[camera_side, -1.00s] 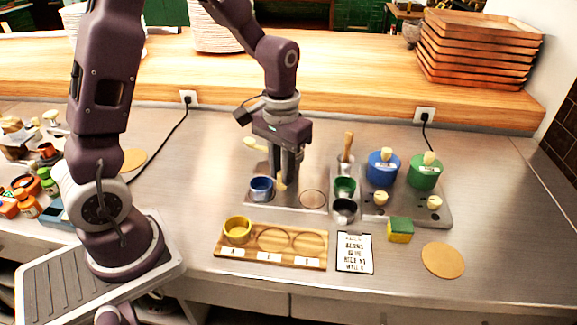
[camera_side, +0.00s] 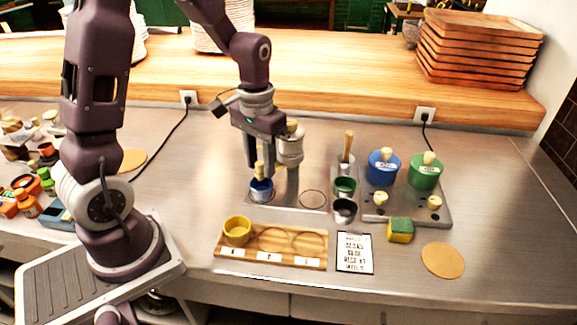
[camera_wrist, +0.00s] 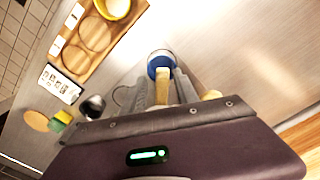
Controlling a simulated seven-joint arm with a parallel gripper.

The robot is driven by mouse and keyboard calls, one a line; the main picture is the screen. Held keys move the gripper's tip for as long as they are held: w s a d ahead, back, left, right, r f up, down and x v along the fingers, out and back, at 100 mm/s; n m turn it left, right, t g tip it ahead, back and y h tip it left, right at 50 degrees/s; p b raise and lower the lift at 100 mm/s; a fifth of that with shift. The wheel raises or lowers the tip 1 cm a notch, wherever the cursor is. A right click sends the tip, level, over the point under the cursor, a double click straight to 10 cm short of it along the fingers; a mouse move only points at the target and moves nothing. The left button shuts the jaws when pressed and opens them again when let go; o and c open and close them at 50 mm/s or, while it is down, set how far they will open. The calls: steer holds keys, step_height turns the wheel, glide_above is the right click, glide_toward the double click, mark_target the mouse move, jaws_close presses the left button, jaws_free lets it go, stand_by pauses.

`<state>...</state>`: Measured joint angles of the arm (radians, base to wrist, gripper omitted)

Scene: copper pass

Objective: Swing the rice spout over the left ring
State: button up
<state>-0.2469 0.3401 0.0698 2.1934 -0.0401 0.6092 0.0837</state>
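The rice dispenser (camera_side: 290,150) is a silver canister with a pale knob, partly hidden behind my gripper (camera_side: 263,168). Its spout seems to be the tan wooden piece (camera_side: 259,172) between my fingers, above the blue cup (camera_side: 261,191). The cup stands at the left ring, whose outline it hides. The right ring (camera_side: 313,199) is bare. In the wrist view, my gripper (camera_wrist: 164,92) has a finger on each side of the tan piece (camera_wrist: 162,86) and looks shut on it. The blue cup (camera_wrist: 161,63) lies just beyond its end.
A wooden board (camera_side: 300,263) with a yellow cup (camera_side: 237,230) stands in front. Green (camera_side: 345,187) and dark (camera_side: 344,210) cups, blue (camera_side: 383,168) and green (camera_side: 424,172) lidded pots, and a sponge (camera_side: 400,230) are to the right.

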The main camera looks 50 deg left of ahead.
steer(key=shift+r, duration=3)
